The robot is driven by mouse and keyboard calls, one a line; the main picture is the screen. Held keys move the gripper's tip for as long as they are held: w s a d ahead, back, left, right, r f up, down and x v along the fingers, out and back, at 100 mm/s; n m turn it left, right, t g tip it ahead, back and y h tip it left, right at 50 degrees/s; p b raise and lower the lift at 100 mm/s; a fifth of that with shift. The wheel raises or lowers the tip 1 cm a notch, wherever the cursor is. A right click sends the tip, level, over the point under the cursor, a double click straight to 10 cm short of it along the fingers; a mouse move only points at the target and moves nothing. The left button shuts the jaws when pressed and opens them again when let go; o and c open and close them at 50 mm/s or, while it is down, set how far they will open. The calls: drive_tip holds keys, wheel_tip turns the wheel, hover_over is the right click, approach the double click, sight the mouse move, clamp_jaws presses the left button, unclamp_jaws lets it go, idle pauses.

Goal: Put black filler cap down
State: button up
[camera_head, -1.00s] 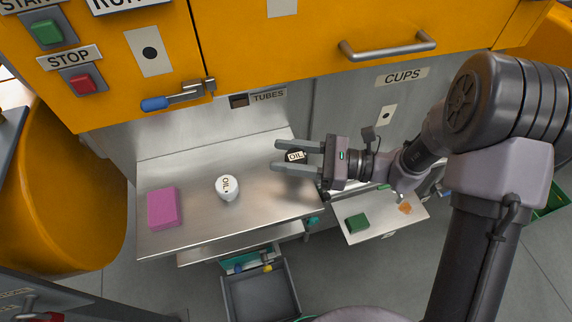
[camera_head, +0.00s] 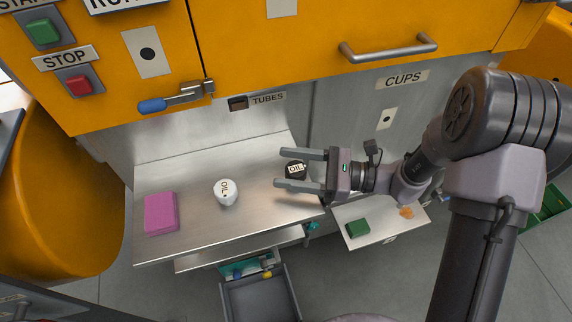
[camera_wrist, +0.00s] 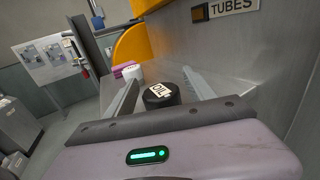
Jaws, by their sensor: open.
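The black filler cap (camera_head: 297,170), labelled OIL, stands upright at the right part of the steel shelf (camera_head: 255,225). My gripper (camera_head: 282,169) is open, with one finger on each side of the cap and a visible gap to it. In the wrist view the black cap (camera_wrist: 160,95) sits between the two spread fingers, its label facing up. The cap appears to rest on the shelf; its base is partly hidden in the wrist view by my gripper body.
A white OIL container (camera_head: 226,193) stands left of the cap, and a pink block (camera_head: 160,213) lies farther left. A lower shelf at right holds a green block (camera_head: 357,228). The steel back wall and TUBES label (camera_head: 268,99) are behind.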

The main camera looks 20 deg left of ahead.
drive_tip(key=p+v, duration=0.2)
drive_tip(key=v, duration=0.9)
drive_tip(key=s+d+r+n+t+h, duration=0.2)
drive_tip(key=s+d+r+n+h, duration=0.4)
drive_tip(key=s+r+n+h, duration=0.3)
drive_tip(key=s+d+r+n+t+h, duration=0.1)
drive_tip(key=s+d+r+t+h, duration=0.2)
drive_tip(key=d+r+t+h, duration=0.2)
drive_tip(key=d+t+h, duration=0.1)
drive_tip(key=d+t, duration=0.2)
drive_tip(key=shift+s+d+n, duration=0.25)
drive_tip(key=shift+s+n, duration=0.15)
